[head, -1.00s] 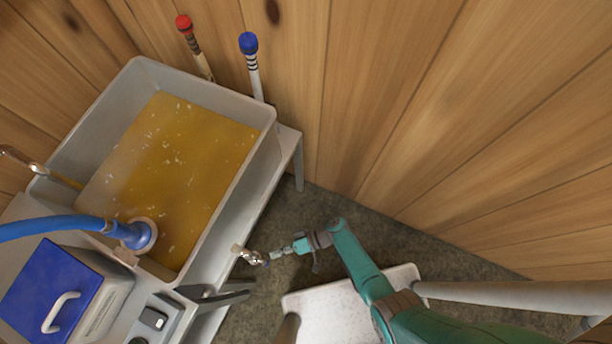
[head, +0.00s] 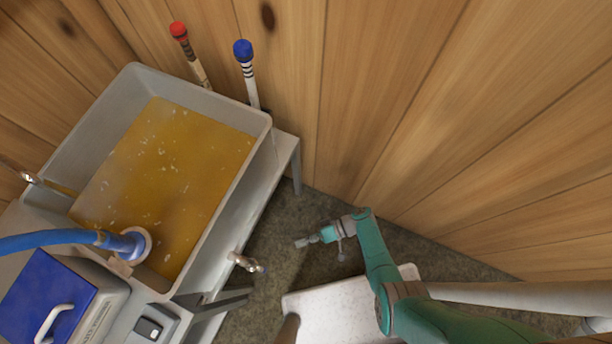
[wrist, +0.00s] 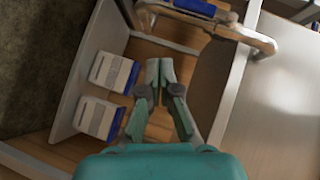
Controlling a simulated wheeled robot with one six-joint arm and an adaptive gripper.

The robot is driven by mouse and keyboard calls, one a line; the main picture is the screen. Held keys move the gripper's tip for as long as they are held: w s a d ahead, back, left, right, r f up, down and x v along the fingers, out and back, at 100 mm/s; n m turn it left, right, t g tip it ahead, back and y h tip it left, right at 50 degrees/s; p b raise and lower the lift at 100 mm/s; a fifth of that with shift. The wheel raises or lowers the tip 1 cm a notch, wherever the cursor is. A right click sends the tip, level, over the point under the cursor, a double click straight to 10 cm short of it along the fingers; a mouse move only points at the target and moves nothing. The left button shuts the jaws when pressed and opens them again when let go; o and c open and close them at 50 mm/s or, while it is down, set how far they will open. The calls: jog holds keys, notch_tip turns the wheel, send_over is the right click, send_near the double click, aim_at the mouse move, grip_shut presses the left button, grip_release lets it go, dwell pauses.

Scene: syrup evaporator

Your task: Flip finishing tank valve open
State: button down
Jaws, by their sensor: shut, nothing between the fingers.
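The finishing tank (head: 262,122) is a grey open basin of amber, foamy liquid at the left of the head view. A small metal valve (head: 246,262) sticks out of its lower right side. The valve's handle is too small to tell its position. My gripper (head: 300,243) is to the right of the valve, apart from it, over the dark floor. In the wrist view my gripper (wrist: 158,66) has its fingertips together and holds nothing. I cannot make out the valve for sure in the wrist view.
A blue hose (head: 50,239) enters the tank. A blue-lidded box (head: 45,300) stands at lower left. Red-topped (head: 178,30) and blue-topped (head: 243,50) sticks stand behind. A white surface (head: 335,312) lies below my arm. The wrist view shows white-and-blue boxes (wrist: 113,73).

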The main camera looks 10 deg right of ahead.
jog(key=shift+d, duration=0.6)
jog(key=s+d+f+m+t+h, duration=0.1)
jog(key=s+d+f+t+h, duration=0.1)
jog(key=s+f+h, duration=0.3)
jog(key=s+d+f+m+t+h, duration=0.1)
jog(key=s+d+m+h, duration=0.15)
jog(key=s, duration=0.55)
jog(key=s+d+r+t+h, duration=0.35)
jog(key=d+r+h, duration=0.25)
jog(key=r, duration=0.5)
jog(key=w+d+r+t+h, duration=0.1)
jog(key=r+t, duration=0.4)
jog(key=r, duration=1.4)
jog(key=w+d+r+t, duration=0.1)
jog(key=d+r+t, duration=0.2)
jog(key=r, duration=1.6)
jog(key=shift+w+r+t+h, duration=0.15)
jog(key=shift+r+t+h, duration=0.2)
jog(key=shift+t, duration=0.6)
jog(key=shift+f+m, duration=0.1)
jog(key=shift+m, duration=0.15)
